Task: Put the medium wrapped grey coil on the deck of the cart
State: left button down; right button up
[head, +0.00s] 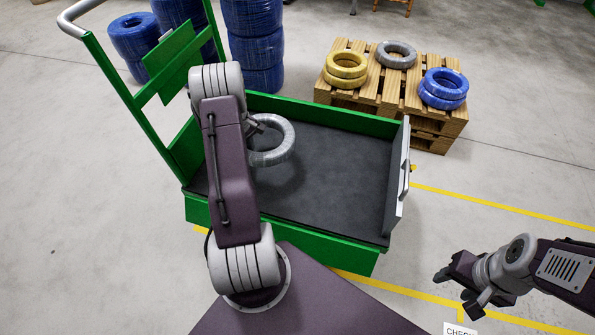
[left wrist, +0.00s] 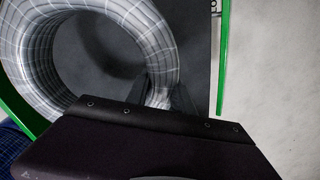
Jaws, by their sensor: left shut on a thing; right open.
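The wrapped grey coil (head: 270,143) is held by my left gripper (head: 256,122) over the dark deck (head: 325,175) of the green cart (head: 282,232). In the head view, it appears above the left part of the deck, with a dark shadow below it. In the left wrist view, the coil (left wrist: 150,35) fills the upper left, and the left gripper (left wrist: 165,98) is shut on its near side. My left arm hides part of the coil and the deck's left side. My right gripper (head: 462,285) is open and empty at the lower right, away from the cart.
A wooden pallet (head: 388,98) behind the cart holds yellow coils (head: 346,67), another grey coil (head: 396,54) and blue coils (head: 443,88). Tall blue stacks (head: 253,45) stand behind the cart's handle (head: 115,70). A light end panel (head: 398,180) bounds the deck's right. The deck is otherwise bare.

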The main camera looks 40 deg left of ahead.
pick_arm(q)
jog(key=b, duration=0.6)
send_over(277, 190)
notch_tip(277, 190, down, 7)
jog(key=shift+w+a+f, duration=0.1)
jog(key=shift+a, duration=0.05)
jog(key=shift+d, duration=0.2)
notch_tip(277, 190, down, 4)
jog(key=b, duration=0.3)
jog(key=shift+f, duration=0.1)
jog(key=shift+r, duration=0.2)
jog(key=shift+f, duration=0.15)
jog(key=c, duration=1.1)
grip_release()
